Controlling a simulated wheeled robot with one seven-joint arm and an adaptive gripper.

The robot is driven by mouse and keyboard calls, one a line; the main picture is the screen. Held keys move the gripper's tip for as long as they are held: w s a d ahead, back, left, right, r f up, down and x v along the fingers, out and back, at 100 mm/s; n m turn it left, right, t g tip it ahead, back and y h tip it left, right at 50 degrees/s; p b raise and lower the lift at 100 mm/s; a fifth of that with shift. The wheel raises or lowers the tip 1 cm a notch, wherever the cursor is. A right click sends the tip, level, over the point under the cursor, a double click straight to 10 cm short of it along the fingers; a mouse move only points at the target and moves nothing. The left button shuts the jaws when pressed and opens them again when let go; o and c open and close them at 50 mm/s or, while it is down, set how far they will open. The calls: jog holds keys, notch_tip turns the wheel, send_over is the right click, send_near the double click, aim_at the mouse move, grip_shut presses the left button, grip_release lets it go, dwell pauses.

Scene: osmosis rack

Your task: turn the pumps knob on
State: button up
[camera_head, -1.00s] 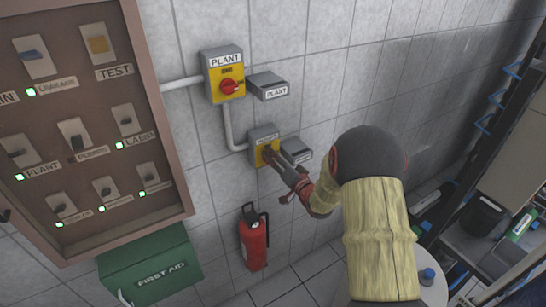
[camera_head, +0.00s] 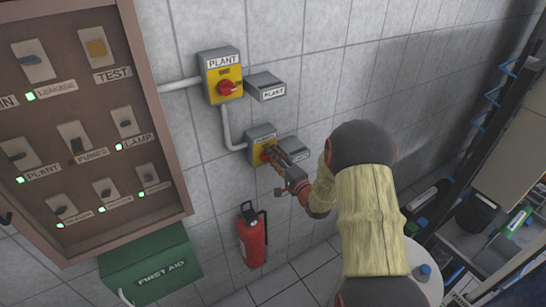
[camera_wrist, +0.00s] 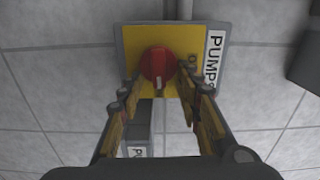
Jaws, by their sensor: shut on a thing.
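The pumps switch box (camera_head: 258,135) is on the tiled wall, below the plant switch box. It has a yellow face and a red round knob (camera_wrist: 158,60), and the wrist view shows the PUMPS label (camera_wrist: 213,58) beside it. My gripper (camera_wrist: 159,80) has one finger on each side of the red knob and is shut on it. In the head view my gripper (camera_head: 271,153) reaches the box from the right and hides most of the knob. The knob's exact pointer angle is hard to read.
The plant switch box (camera_head: 222,75) with its own red knob is just above. A brown-framed switch panel (camera_head: 90,150) is at left, over a green first aid box (camera_head: 150,265). A fire extinguisher (camera_head: 252,238) hangs below. Shelving stands at right.

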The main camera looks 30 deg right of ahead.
jog(key=shift+s+f+m, duration=0.1)
jog(key=shift+f+m, duration=0.15)
jog(key=shift+m, duration=0.05)
jog(key=o, duration=1.1)
jog(key=shift+o, duration=0.4)
jog(key=shift+r, duration=0.15)
jog(key=s, duration=1.1)
jog(key=shift+s+d, duration=0.25)
jog(key=shift+s, duration=0.15)
